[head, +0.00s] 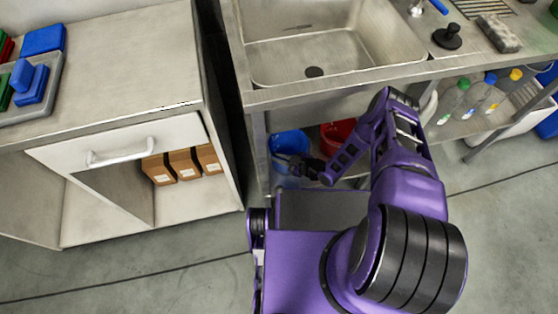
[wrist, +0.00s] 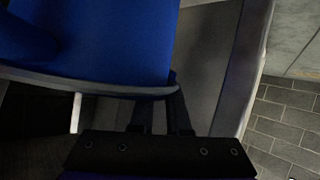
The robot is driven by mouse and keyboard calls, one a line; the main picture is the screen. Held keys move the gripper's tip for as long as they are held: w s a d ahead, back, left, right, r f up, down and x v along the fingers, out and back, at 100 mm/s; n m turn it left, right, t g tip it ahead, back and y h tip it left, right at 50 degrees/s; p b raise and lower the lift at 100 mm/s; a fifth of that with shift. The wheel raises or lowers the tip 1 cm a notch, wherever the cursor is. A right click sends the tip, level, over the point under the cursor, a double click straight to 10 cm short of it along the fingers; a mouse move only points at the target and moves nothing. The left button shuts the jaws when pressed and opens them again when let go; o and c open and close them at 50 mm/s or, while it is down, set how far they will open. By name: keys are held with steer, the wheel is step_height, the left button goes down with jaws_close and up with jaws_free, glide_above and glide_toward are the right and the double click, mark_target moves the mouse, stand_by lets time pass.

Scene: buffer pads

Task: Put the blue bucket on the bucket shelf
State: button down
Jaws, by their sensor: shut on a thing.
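The blue bucket (head: 289,143) is under the left part of the sink counter in the head view, beside a red bucket (head: 337,132). My gripper (head: 294,163) is at the front of the blue bucket, low under the counter. In the wrist view the blue bucket (wrist: 110,40) fills the upper left, with a pale rim or band across it. My gripper (wrist: 162,105) is shut on the bucket's edge there. The bucket's underside is hidden, so I cannot tell what bears it. A shelf (head: 458,128) runs under the counter, partly hidden by my arm.
Bottles (head: 468,98) stand on the under-counter shelf at right. The sink (head: 320,55) is above. A counter leg (head: 259,150) stands just left of the blue bucket. A cabinet (head: 130,95) with small brown boxes (head: 183,163) is at left. The floor (head: 180,275) in front is clear.

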steer(key=shift+f, duration=0.15)
steer(key=c, duration=0.9)
jaws_free()
steer(key=shift+o, duration=0.2)
steer(key=shift+d, duration=0.15)
